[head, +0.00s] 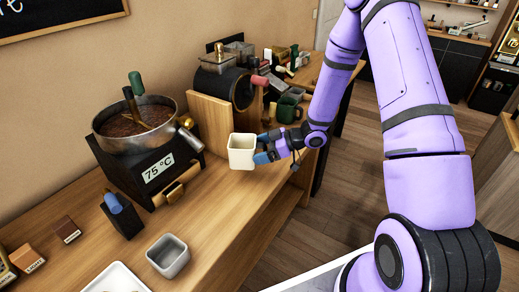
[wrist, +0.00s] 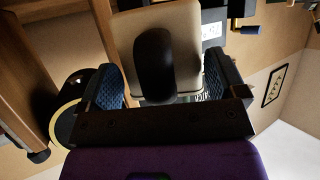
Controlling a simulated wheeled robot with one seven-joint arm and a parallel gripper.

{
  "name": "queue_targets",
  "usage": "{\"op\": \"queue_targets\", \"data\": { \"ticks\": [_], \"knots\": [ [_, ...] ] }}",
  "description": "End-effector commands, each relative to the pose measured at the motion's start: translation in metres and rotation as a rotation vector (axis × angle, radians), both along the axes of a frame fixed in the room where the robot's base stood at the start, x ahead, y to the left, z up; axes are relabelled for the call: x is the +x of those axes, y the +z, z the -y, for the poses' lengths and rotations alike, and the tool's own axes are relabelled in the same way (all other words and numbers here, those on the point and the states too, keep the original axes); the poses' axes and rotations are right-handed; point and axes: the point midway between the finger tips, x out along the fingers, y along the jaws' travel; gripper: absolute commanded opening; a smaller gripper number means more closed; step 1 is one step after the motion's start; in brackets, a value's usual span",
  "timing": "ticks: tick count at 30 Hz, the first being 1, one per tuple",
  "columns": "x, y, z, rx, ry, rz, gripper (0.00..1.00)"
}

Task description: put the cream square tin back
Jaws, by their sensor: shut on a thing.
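The cream square tin (head: 242,152) is an open-topped, cream-coloured tin, upright over the wooden counter in the head view. My gripper (head: 265,153) reaches it from the right and is shut on it. I cannot tell whether its base touches the counter. In the wrist view the tin (wrist: 176,45) fills the space between the two blue-padded fingers of my gripper (wrist: 165,85). A dark rounded shape covers part of the tin's face there.
A melting pot (head: 137,125) with a 75 °C display stands left of the tin. A grey square tin (head: 168,256) and a white tray (head: 115,280) are at the front. Counter (head: 215,215) is clear in front of the tin.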

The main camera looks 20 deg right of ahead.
Motion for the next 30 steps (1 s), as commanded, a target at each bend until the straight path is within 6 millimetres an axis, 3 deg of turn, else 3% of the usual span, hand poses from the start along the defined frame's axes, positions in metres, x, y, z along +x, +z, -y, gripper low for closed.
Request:
{"op": "queue_targets", "data": {
  "ticks": [5,21,30],
  "knots": [
    [-0.001,-0.002,0.002,-0.002,-0.002,0.000,0.49],
    [-0.001,-0.049,0.001,-0.001,-0.003,-0.002,0.49],
    [0.000,-0.060,0.001,-0.002,-0.003,0.000,0.49]
  ]
}}
